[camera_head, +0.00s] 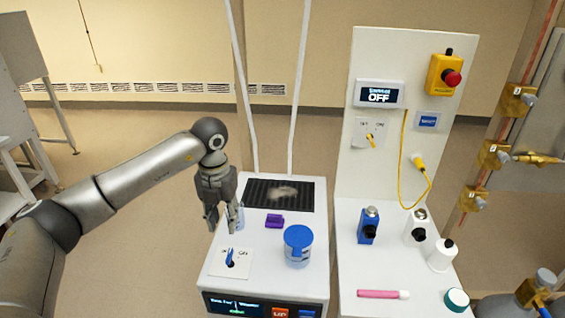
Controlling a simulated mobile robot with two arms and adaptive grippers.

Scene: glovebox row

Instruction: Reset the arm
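My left arm comes in from the left and bends down at its wrist. My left gripper (222,224) hangs fingers-down over the left side of the white bench unit (255,292). Its fingers are apart, with nothing clear to see between them. A small pale bluish item (239,217) shows just right of the fingers, partly hidden; I cannot tell what it is or if they touch. My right gripper is not in view.
The unit carries a switch plate (230,261), a blue-lidded jar (298,245), a purple block (274,221) and a dark mat (258,193). Right of it, a white panel (385,160) stands behind a blue bottle (369,226), white bottles (441,256) and a pink tube (380,294).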

